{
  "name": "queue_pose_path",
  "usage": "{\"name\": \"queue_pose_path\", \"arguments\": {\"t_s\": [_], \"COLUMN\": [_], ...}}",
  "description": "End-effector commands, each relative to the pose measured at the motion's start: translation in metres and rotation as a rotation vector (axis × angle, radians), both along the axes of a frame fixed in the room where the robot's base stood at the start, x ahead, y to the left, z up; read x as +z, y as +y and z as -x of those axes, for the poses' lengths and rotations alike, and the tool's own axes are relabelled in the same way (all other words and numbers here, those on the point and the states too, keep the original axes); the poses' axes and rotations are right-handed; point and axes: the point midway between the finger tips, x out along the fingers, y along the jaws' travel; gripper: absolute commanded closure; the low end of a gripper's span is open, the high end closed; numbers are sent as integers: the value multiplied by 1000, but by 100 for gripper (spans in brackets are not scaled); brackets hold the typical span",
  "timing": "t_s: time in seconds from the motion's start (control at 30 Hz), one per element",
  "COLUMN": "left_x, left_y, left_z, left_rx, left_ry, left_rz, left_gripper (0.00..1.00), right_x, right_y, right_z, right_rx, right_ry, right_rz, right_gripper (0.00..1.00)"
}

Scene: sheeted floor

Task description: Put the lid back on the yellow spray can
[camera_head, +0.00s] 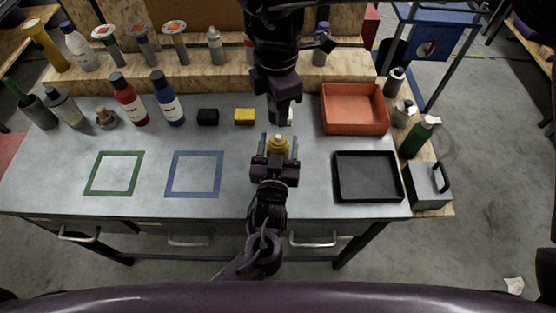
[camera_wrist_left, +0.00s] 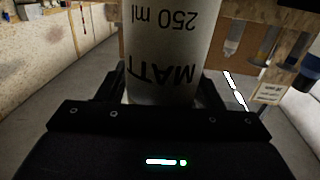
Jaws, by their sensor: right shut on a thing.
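The yellow spray can (camera_head: 278,146) stands out from between the fingers of my left gripper (camera_head: 276,160), above the middle of the bench. In the left wrist view its pale body (camera_wrist_left: 172,45), with upside-down "MATT 250 ml" print, sits between the fingers. My right gripper (camera_head: 283,112) hangs from above, just behind the can in the head view, and is shut on a small pale piece (camera_head: 289,117) that looks like the lid. The fingers hide most of that piece. It appears apart from the can top.
On the grey bench (camera_head: 130,210) are a black block (camera_head: 207,117), a yellow block (camera_head: 245,117), a red bin (camera_head: 354,124) and a black tray (camera_head: 343,190). Bottles (camera_head: 128,102) stand at the back left. The marked green (camera_head: 88,178) and blue (camera_head: 170,180) squares are empty.

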Motion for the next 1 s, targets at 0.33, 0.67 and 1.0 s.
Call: {"name": "queue_pose_path", "arguments": {"t_s": [0.33,0.67,1.0], "left_x": [0,0,0], "left_y": [0,0,0], "left_z": [0,0,0], "left_rx": [0,0,0], "left_ry": [0,0,0], "left_rz": [0,-1,-1], "left_gripper": [86,91,91], "right_x": [0,-32,-50], "right_y": [0,0,0], "right_z": [0,1,0], "right_rx": [0,-1,0], "right_ry": [0,4,-1], "right_rz": [0,0,-2], "right_gripper": [87,87,87]}}
